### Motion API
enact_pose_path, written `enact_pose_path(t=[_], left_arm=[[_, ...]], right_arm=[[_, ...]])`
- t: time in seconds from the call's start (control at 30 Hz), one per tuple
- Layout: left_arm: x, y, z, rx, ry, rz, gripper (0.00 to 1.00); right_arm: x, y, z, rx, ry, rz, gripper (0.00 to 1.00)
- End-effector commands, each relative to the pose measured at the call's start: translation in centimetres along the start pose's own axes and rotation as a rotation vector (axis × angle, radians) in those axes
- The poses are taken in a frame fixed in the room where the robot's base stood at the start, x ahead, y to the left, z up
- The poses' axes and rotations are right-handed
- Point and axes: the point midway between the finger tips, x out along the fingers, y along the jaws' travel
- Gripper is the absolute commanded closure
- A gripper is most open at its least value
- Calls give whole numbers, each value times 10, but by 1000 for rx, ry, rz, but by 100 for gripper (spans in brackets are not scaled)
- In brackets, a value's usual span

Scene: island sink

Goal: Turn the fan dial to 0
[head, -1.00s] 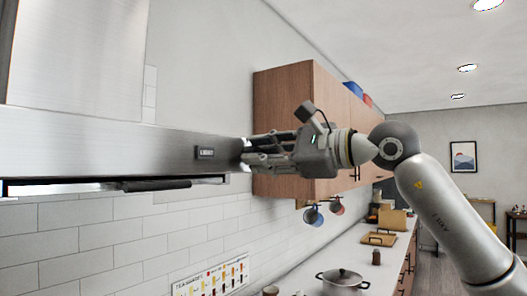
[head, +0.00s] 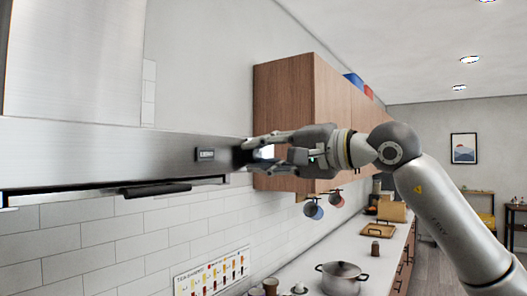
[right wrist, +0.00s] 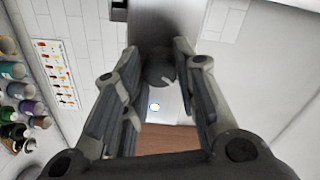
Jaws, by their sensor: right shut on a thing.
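The fan dial (right wrist: 159,70) is a round dark knob with a small pale mark, on the front of the steel range hood (head: 100,155). In the right wrist view the mark points toward the lower right of the picture. My right gripper (right wrist: 170,72) has one finger on each side of the dial and is shut on it. In the head view my right gripper (head: 252,155) is at the right end of the hood front, and its fingers largely hide the dial. My left gripper is not in view.
A small dark display (head: 205,154) sits on the hood left of the gripper. A wooden wall cabinet (head: 285,125) is behind the gripper. Below, a pot (head: 341,277) stands on the counter, and mugs (head: 314,209) hang under the cabinet.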

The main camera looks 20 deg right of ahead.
Motion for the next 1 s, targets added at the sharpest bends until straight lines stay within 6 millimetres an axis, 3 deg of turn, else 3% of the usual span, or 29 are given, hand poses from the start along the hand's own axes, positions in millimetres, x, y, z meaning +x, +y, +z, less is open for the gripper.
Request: enact_pose_path(t=[0.5,1.0], left_arm=[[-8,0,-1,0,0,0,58],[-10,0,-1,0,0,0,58]], right_arm=[[0,1,1,-434,16,4,96],[1,2,1,-594,22,6,96]])
